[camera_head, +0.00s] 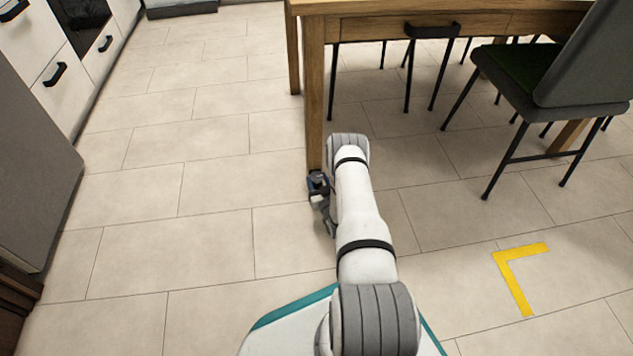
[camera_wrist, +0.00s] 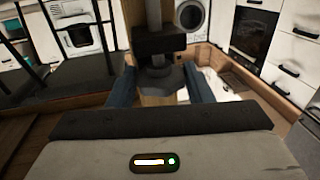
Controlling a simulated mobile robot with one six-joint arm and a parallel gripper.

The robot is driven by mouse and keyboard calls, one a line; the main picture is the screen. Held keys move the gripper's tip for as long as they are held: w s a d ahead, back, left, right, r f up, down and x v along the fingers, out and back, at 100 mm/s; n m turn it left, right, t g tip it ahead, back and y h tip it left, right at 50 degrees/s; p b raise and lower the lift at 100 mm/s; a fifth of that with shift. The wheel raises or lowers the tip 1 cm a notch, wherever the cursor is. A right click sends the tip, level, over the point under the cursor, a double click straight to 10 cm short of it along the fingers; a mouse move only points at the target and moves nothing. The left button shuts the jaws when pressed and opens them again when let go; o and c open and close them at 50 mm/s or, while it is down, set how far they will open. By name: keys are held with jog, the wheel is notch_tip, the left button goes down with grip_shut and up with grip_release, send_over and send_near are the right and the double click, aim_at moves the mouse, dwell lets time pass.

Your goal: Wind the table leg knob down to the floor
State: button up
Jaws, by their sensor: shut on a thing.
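The wooden table leg (camera_head: 315,110) stands at the table's near left corner. My gripper (camera_head: 317,183) is at the foot of this leg, low over the tiles. In the wrist view my gripper (camera_wrist: 161,88) has one blue finger on each side of the grey, faceted knob (camera_wrist: 160,77) and is shut on it. The knob sits on a metal stem next to a black block (camera_wrist: 158,42). The knob's contact with the floor cannot be made out. In the head view the knob is too small and too covered by my gripper to tell apart.
The wooden table (camera_head: 365,28) has a drawer with a black handle. A dark chair (camera_head: 530,75) stands at its right. White cabinets (camera_head: 65,85) line the left. A yellow corner mark (camera_head: 512,270) lies on the tiles at right. The tiled floor left of the leg is clear.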

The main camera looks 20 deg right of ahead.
jog(key=shift+a, duration=0.2)
jog(key=m+h, duration=0.1)
jog(key=h, duration=0.1)
jog(key=m+g+h, duration=0.1)
jog(key=h, duration=0.1)
jog(key=shift+w+a+m, duration=0.1)
jog(key=shift+a+m, duration=0.15)
jog(key=shift+m, duration=0.05)
jog(key=shift+w+a+m+g+h, duration=0.15)
jog(key=shift+m+g+h, duration=0.85)
jog(key=shift+m+h, duration=0.8)
jog(key=shift+h, duration=0.5)
jog(key=o, duration=1)
jog(key=p+v, duration=0.3)
jog(key=v, duration=0.4)
jog(key=shift+s+a, duration=0.15)
jog(key=shift+s, duration=0.15)
